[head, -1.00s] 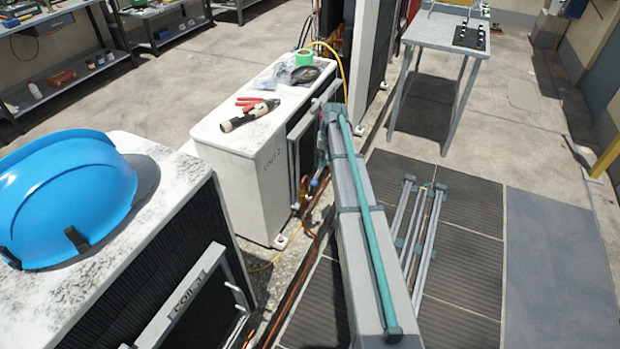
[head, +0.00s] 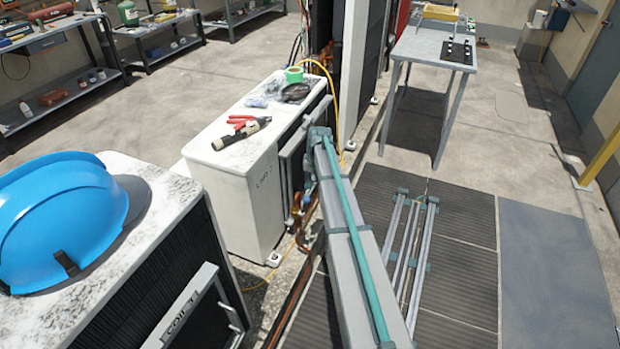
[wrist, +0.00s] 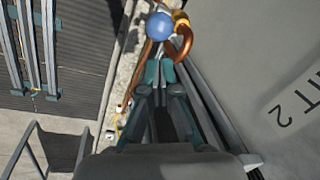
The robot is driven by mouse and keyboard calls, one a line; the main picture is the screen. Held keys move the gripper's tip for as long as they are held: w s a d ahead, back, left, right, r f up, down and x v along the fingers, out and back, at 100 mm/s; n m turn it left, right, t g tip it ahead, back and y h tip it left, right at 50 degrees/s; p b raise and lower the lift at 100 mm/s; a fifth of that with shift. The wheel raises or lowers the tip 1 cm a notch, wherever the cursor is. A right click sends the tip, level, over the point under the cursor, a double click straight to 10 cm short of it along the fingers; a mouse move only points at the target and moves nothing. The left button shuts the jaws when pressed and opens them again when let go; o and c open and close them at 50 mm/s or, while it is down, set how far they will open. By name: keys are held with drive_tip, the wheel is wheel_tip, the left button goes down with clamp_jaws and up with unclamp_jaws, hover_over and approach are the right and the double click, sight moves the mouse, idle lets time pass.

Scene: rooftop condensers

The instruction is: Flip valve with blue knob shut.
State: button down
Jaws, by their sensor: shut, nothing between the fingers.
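The blue knob (wrist: 160,26) is a round ball at the top middle of the wrist view. It sits beside a curved copper pipe (wrist: 181,42) and a brass-coloured fitting (wrist: 181,17). My gripper (wrist: 160,72) is shut and empty, with its teal fingertips just below the knob in the wrist picture. Whether they touch it or the lever I cannot tell. In the head view, copper piping (head: 296,207) shows at the front corner of the white unit, beside my arm. I cannot make out the knob clearly there.
The white unit (head: 235,195) stands close beside my arm, with pliers (head: 240,121) and green tape (head: 294,74) on top. A second unit (head: 145,235) carries a blue hard hat (head: 60,220). A metal table (head: 432,45) stands at the back right. Dark floor mats (head: 462,225) lie to the right.

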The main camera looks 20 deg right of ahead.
drive_tip(key=f, duration=0.5)
drive_tip(key=shift+w+a+f, duration=0.15)
drive_tip(key=shift+w+a, duration=0.05)
drive_tip(key=shift+a, duration=0.15)
drive_tip(key=shift+s, duration=0.1)
